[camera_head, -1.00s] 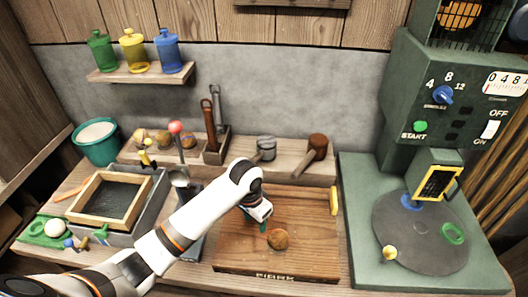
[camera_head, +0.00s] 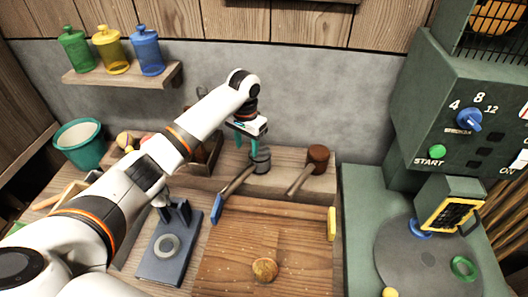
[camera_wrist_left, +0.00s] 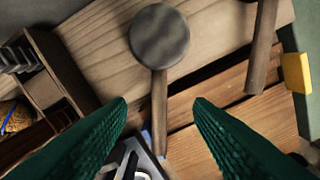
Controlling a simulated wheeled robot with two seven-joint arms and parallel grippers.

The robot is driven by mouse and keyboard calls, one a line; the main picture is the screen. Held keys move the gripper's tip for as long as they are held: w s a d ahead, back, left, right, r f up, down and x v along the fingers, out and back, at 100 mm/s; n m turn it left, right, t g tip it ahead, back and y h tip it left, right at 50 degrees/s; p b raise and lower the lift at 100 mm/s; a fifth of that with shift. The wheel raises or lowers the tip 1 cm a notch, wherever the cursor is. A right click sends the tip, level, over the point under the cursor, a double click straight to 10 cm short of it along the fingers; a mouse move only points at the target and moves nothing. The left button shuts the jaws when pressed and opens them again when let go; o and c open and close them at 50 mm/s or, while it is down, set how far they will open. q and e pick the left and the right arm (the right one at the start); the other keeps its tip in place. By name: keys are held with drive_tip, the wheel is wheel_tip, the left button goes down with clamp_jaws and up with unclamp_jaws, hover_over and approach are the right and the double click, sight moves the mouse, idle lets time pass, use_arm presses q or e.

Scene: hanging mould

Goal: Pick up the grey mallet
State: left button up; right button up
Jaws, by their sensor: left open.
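The grey mallet (camera_head: 261,160) lies on the raised wooden ledge at the back, its wooden handle sloping down to the left over the ledge's front edge. In the left wrist view its round grey head (camera_wrist_left: 159,37) is at top centre, with the handle running down between the fingers. My left gripper (camera_head: 251,146) is above and just left of the head in the head view. In the wrist view its two green fingers (camera_wrist_left: 160,108) are open, one on each side of the handle, with nothing between them gripped. My right gripper is not in view.
A brown mallet (camera_head: 318,155) lies close to the right on the same ledge (camera_head: 290,163). A wooden board (camera_head: 270,225) with a round brown lump (camera_head: 264,269) is in front. The green machine (camera_head: 450,130) stands at the right. A blue-grey stand (camera_head: 170,245) is at the left.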

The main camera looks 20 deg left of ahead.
sight(249, 167)
use_arm(q)
drive_tip(key=shift+w+f, duration=0.3)
drive_tip(key=shift+f, duration=0.4)
drive_tip(key=f, duration=0.3)
drive_tip(key=f+p, duration=0.1)
drive_tip(key=shift+s+f, duration=0.3)
drive_tip(key=f, duration=0.5)
drive_tip(key=shift+w+p, duration=0.2)
drive_tip(key=shift+p, duration=0.1)
drive_tip(key=shift+f, duration=0.3)
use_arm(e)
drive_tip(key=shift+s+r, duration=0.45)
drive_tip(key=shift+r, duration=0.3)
use_arm(q)
drive_tip(key=shift+c, duration=0.6)
drive_tip(key=shift+w, duration=0.1)
clamp_jaws()
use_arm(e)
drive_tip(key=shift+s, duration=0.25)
